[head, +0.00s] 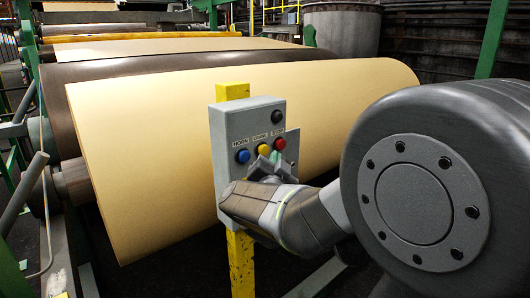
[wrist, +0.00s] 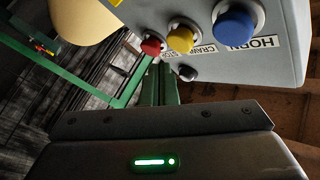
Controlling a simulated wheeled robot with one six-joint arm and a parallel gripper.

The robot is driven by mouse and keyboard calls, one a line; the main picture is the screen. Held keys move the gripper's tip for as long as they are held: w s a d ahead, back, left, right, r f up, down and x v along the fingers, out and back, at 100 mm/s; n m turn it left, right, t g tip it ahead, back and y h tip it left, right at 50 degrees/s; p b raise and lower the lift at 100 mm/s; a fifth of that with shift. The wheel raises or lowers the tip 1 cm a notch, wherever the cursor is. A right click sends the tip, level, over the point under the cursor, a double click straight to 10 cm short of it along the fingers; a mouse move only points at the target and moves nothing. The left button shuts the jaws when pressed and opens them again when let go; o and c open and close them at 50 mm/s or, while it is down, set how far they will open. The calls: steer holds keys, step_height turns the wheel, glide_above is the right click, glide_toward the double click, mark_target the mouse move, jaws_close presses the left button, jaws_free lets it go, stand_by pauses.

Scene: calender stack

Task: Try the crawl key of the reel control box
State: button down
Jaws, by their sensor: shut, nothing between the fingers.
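The grey reel control box (head: 245,120) is fixed to a yellow post. Its front has a blue HORN key (head: 242,156), a yellow CRAWL key (head: 263,149) and a red STOP key (head: 279,143). In the wrist view the box appears turned, with the yellow crawl key (wrist: 181,39) between the red stop key (wrist: 152,46) and the blue horn key (wrist: 234,26). My gripper (head: 273,159) is shut and empty in front of the box, just below the yellow and red keys. Its green fingers (wrist: 161,84) point toward the box; I see no contact with any key.
A large cream paper roll (head: 150,130) lies behind the box. The yellow post (head: 240,265) runs down below the box. A dark knob (head: 277,117) sits at the box's upper right. Green frame posts (head: 494,40) and a grey tank (head: 343,30) stand behind.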

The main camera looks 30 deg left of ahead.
steer(key=d, duration=0.1)
steer(key=s+d, duration=0.1)
steer(key=d, duration=0.1)
steer(key=shift+s+d, duration=0.25)
steer(key=shift+d, duration=0.1)
steer(key=shift+a, duration=0.15)
steer(key=d, duration=0.1)
steer(key=s+d, duration=0.1)
steer(key=d, duration=0.1)
steer(key=shift+s+d+p, duration=0.25)
steer(key=shift+d+p, duration=0.1)
steer(key=shift+d, duration=0.05)
stand_by(0.7)
steer(key=shift+a, duration=0.1)
